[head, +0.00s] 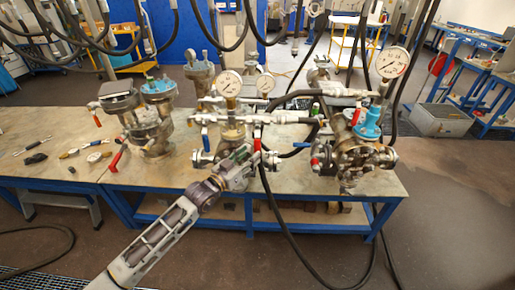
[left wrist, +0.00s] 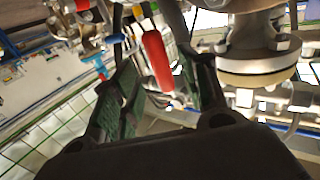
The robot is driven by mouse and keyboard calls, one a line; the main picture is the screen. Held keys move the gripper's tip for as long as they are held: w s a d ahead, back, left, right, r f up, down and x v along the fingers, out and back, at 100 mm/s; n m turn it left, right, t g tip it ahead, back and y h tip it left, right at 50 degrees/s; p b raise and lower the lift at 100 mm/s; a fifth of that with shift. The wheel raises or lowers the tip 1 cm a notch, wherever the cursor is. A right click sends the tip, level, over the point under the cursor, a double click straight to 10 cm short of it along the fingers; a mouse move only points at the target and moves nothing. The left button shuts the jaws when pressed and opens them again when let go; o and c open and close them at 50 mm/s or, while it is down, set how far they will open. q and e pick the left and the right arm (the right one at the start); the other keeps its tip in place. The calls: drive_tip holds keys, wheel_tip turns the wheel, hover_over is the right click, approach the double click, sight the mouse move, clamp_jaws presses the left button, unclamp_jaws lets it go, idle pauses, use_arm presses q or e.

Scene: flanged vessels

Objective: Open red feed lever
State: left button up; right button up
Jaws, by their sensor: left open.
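A red lever (head: 257,137) hangs down on the middle vessel (head: 232,128) in the head view, near the tip of my left arm. In the left wrist view, a red lever (left wrist: 157,60) with a rounded end lies between the two dark green finger pads of my left gripper (left wrist: 162,88). The pads stand apart, with gaps on both sides of the lever. My left gripper (head: 240,160) is open in front of the middle vessel, its tip close to the lever. Whether any finger touches the lever I cannot tell. My right gripper is not in view.
Other flanged vessels stand left (head: 153,125) and right (head: 350,148) on the bench (head: 185,180). Another red lever (head: 117,160) juts from the left vessel. Black hoses (head: 278,215) hang over the bench front. Small tools lie at the bench's left; its front left top is clear.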

sight(255, 150)
use_arm(q)
drive_tip(key=shift+p+x, duration=0.3)
drive_tip(key=shift+x, duration=2.6)
drive_tip(key=shift+c, duration=0.2)
clamp_jaws()
